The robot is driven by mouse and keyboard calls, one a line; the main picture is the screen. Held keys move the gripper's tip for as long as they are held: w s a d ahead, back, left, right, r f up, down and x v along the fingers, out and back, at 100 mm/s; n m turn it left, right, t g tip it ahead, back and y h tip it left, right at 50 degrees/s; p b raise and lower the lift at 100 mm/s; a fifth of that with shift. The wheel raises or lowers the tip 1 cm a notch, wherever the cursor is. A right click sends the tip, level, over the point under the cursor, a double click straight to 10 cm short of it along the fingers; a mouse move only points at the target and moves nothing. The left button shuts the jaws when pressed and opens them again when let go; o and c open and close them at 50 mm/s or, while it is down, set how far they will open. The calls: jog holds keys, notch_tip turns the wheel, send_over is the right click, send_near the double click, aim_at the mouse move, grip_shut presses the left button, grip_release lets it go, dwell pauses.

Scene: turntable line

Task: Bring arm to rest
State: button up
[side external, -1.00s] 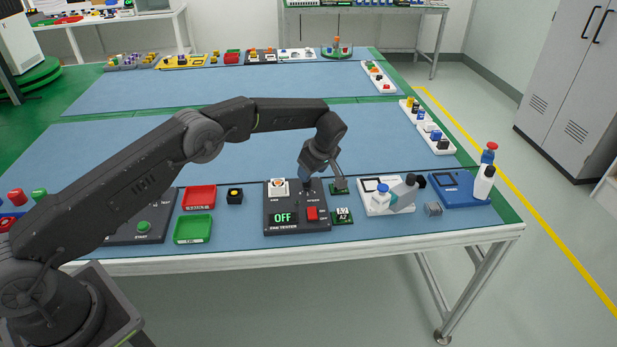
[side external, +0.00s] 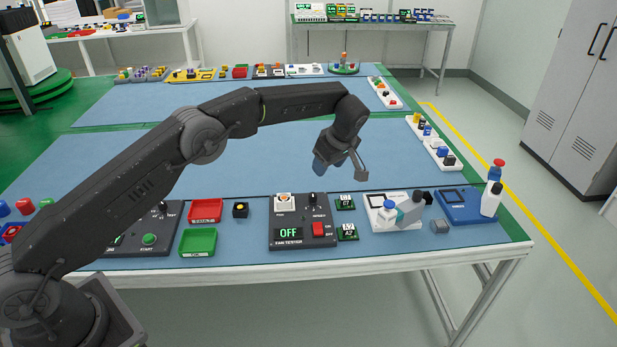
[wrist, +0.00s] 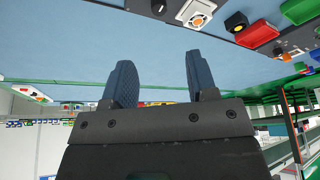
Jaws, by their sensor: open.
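My gripper (side external: 330,172) hangs above the blue work mat, behind the fan tester, and is apart from everything on the table. In the wrist view its two blue fingers (wrist: 158,80) stand apart with nothing between them. The fan tester (side external: 303,222) is a dark panel with a display reading OFF, a red switch and a white fan socket. Two small green display boards (side external: 346,203) lie to its right. The arm is stretched out over the table.
A red tray (side external: 205,211) and a green tray (side external: 198,242) lie left of the tester, with a small black button box (side external: 240,210) beside them. A white fixture (side external: 392,212) and a blue station with bottles (side external: 466,206) stand to the right. The mat's middle is clear.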

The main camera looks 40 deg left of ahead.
jog(key=s+a+r+m+t+h, duration=0.2)
jog(key=s+r+m, duration=0.6)
jog(key=s+r, duration=1)
jog(key=s+f+m+t+h, duration=0.1)
jog(key=s+m, duration=0.7)
jog(key=s, duration=1.5)
jog(key=shift+d+f+t+h, duration=0.2)
jog(key=shift+t+h, duration=0.5)
jog(key=shift+t, duration=0.3)
